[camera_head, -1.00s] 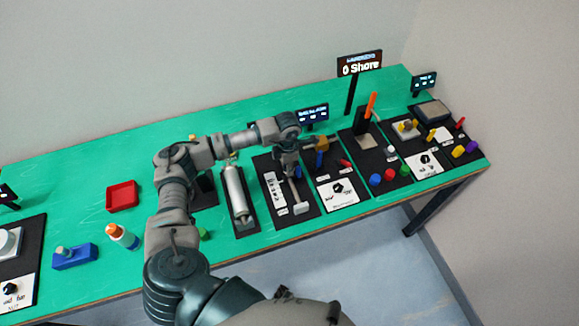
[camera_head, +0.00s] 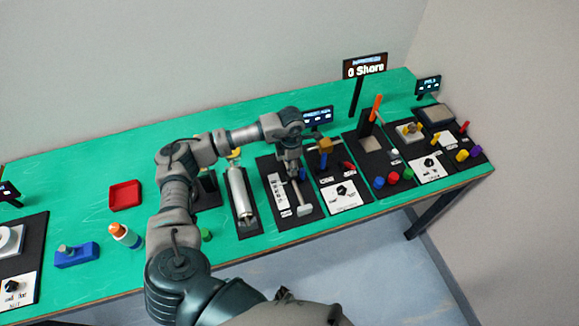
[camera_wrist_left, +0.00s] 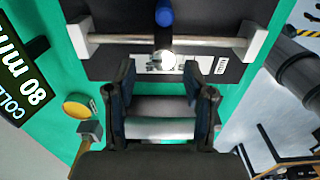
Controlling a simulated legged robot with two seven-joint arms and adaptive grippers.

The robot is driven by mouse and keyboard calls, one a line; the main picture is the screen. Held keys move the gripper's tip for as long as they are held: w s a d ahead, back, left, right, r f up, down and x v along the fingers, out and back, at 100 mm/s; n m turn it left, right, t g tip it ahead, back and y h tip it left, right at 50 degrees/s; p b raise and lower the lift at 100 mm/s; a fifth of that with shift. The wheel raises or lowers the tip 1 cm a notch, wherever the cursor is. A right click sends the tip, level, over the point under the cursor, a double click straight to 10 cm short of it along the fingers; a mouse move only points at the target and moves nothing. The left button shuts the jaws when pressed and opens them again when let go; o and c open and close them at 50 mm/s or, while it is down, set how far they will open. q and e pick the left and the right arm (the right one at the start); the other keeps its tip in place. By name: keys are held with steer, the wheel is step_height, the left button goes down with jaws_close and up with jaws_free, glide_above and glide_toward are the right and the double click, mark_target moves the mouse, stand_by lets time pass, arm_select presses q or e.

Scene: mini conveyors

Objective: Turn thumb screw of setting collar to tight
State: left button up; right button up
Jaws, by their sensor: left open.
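The setting collar (camera_wrist_left: 163,42) sits midway on a silver rod (camera_wrist_left: 120,41) held between two pale end blocks, in the left wrist view. A blue thumb screw (camera_wrist_left: 164,16) sticks out from the collar on the side away from my gripper. Its blue also shows in the head view (camera_head: 302,174). My left gripper (camera_wrist_left: 160,72) is open, with its two fingers on the near side of the collar and nothing held at the tips. In the head view my left gripper (camera_head: 292,173) hangs over the dark collar board (camera_head: 271,170) and hides part of the rod. My right gripper is out of view.
A display reading 80 mm (camera_wrist_left: 32,92) stands beside the board. A metal cylinder (camera_head: 240,192) lies left of the collar board; a dial board (camera_head: 344,194) lies right. The red tray (camera_head: 125,195) is far left. Bare green table shows between stations.

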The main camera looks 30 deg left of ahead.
arm_select(q)
step_height(320, 180, up, 9)
steer(key=shift+a+r, duration=0.2)
steer(key=shift+a, duration=0.1)
steer(key=shift+d, duration=0.1)
steer(key=shift+s, duration=0.1)
